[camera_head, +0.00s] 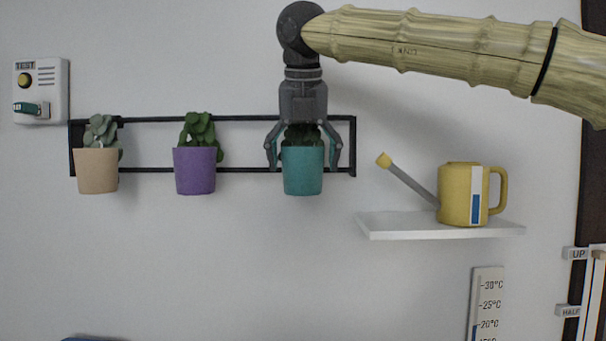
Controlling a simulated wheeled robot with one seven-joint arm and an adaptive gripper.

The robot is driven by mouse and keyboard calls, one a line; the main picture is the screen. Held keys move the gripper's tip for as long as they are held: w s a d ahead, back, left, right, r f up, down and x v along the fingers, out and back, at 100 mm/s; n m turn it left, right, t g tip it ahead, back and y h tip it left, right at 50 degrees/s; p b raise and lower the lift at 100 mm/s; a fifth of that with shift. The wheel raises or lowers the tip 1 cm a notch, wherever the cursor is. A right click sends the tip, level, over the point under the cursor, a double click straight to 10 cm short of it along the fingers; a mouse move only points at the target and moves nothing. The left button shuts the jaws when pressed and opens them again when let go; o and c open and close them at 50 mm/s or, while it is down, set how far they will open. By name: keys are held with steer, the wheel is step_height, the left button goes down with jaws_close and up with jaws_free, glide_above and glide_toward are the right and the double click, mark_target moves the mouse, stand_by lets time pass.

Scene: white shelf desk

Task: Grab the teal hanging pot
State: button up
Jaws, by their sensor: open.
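The teal hanging pot (302,172) hangs at the right end of a black wall rail (256,119), with a dark green plant in it. My gripper (303,168) points down over this pot, with one finger on each side of its upper part. The fingers are open, and small gaps seem to show between them and the pot; I cannot tell how they line up in depth. The plant is partly hidden behind my gripper's body.
A purple pot (195,171) and a beige pot (97,170) hang further left on the rail. A yellow watering can (462,195) stands on a white shelf (400,232) at right. A white wall box (41,91) is at far left. The wall below the pots is clear.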

steer(key=shift+s+r, duration=0.35)
steer(key=shift+s, duration=0.25)
steer(key=c, duration=0.6)
steer(key=shift+w, duration=0.1)
steer(key=c, duration=0.8)
